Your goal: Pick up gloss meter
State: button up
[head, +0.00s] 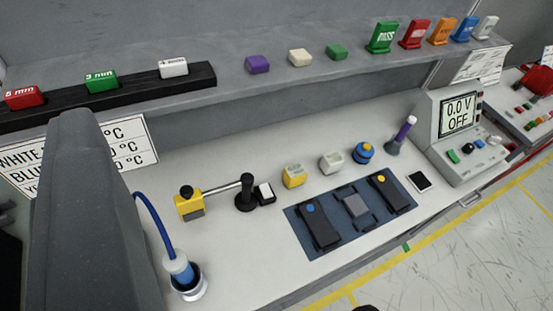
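No label in view names the gloss meter, so I cannot tell for sure which item it is. Two small box-shaped devices stand side by side on the white bench: a yellow one (293,178) and a pale grey one (331,163). Just in front of them, a blue mat (295,222) holds two dark devices, one with a blue button (321,229) and one with a yellow button (391,193), with a grey block (355,205) between them. My gripper is not recognisable in the head view; only a small dark shape shows at the bottom edge.
A yellow block with a rod and black stand (245,194), a cup with a blue-cabled probe (188,284), a blue knob (363,153) and a purple-topped tool (402,134) stand around. A meter (452,130) reads "0.0 V OFF". The shelf behind holds coloured blocks.

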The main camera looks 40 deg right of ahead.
aim_at(331, 162)
jog(key=u, duration=1.55)
jog(key=k, duration=1.75)
jog(key=z, duration=1.7)
jog(key=i, duration=1.4)
jog(key=z, duration=0.05)
